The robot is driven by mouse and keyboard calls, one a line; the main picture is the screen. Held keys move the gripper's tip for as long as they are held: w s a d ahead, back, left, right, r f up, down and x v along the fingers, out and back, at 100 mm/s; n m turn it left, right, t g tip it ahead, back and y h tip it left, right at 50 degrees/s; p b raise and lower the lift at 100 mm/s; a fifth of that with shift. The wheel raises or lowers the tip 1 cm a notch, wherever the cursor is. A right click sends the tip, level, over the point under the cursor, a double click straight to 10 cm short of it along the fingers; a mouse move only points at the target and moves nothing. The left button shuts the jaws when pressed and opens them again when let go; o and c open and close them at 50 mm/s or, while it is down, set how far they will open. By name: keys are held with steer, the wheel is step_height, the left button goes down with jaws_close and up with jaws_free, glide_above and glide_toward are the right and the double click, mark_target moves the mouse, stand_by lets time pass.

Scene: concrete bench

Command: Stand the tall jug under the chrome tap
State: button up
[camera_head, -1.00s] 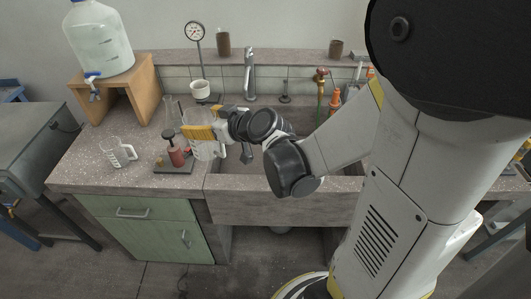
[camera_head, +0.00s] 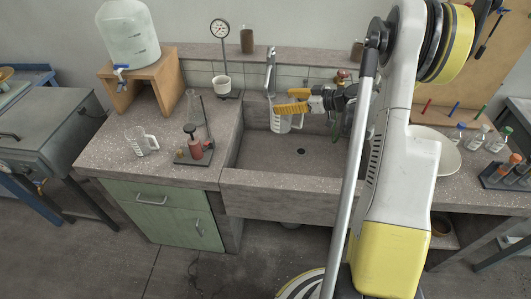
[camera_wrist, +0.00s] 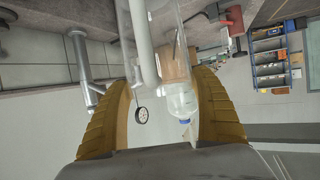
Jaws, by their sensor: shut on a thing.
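The tall jug (camera_head: 283,125) is clear with a white handle and looks upright in the head view. My gripper (camera_head: 292,107) is shut on it, with yellow fingers on either side. In the wrist view the clear jug and its white handle (camera_wrist: 143,42) fill the space between the fingers. The chrome tap (camera_head: 270,74) stands at the back of the sink, just left of and behind my gripper. It also shows in the wrist view (camera_wrist: 81,60), left of the jug. The jug is over the back left of the sink (camera_head: 265,160); I cannot tell whether its base touches anything.
A shorter measuring jug (camera_head: 141,142) and a red burner-like stand (camera_head: 194,146) are on the left counter. A dial gauge (camera_head: 220,30) stands behind. A water container (camera_head: 128,35) sits on a wooden stand. The sink's front half, around the drain (camera_head: 301,152), is clear.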

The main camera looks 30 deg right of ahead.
steer(key=shift+s+d+f, duration=0.15)
steer(key=shift+d, duration=0.4)
steer(key=shift+s+d+f, duration=0.1)
steer(key=shift+d+f, duration=0.05)
steer(key=shift+d, duration=0.35)
step_height(320, 180, down, 14)
steer(key=b, duration=0.6)
steer(key=w+a+f+b, duration=0.3)
steer(key=w+f+b, duration=0.3)
steer(key=w+f, duration=0.5)
steer(key=shift+w+b, duration=0.15)
steer(key=shift+b, duration=0.2)
steer(key=shift+f, duration=0.1)
steer(key=o, duration=1.5)
steer(key=shift+c, duration=0.2)
